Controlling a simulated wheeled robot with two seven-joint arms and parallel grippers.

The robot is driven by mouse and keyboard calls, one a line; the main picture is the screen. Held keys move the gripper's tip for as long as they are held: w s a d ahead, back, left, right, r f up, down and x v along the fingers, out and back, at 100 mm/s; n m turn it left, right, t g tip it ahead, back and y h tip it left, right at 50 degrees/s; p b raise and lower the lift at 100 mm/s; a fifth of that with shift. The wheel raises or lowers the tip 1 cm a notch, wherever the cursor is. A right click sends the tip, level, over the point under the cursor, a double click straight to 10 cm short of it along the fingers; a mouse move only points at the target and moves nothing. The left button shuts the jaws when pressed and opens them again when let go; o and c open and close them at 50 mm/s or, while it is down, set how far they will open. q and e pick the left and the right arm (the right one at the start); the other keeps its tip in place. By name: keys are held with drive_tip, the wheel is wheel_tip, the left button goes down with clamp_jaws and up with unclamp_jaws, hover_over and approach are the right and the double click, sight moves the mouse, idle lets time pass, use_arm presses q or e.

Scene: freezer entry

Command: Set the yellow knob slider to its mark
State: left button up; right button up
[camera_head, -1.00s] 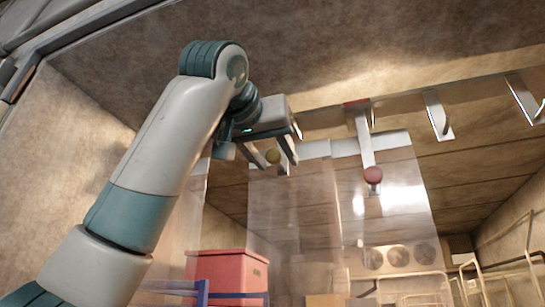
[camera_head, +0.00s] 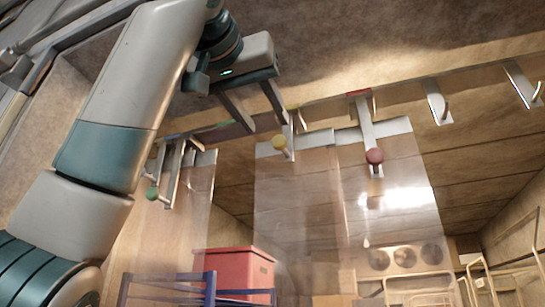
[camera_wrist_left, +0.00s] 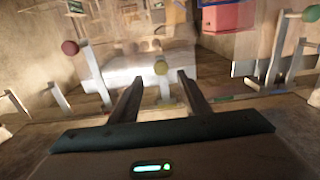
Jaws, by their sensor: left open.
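The yellow knob (camera_head: 279,142) is a small ball on a pale slider hanging from the overhead rail, at the top of a clear curtain strip. It also shows in the left wrist view (camera_wrist_left: 161,67), centred between the fingers and beyond their tips. My left gripper (camera_head: 267,125) is open and empty; its two long fingers point down toward the knob, just above and left of it. It fills the lower middle of the wrist view (camera_wrist_left: 158,84). Small coloured patches show on the rail, but I cannot tell which is the yellow slider's mark. My right gripper is not in view.
A red knob slider (camera_head: 374,156) hangs to the right and a green knob slider (camera_head: 152,193) to the left. Bare hooks (camera_head: 437,103) line the rail further right. A red box (camera_head: 235,274) and a blue frame stand below. Clear strips hang beneath the sliders.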

use_arm(q)
drive_tip(key=b+v, duration=0.2)
drive_tip(key=v, duration=0.6)
idle(0.6)
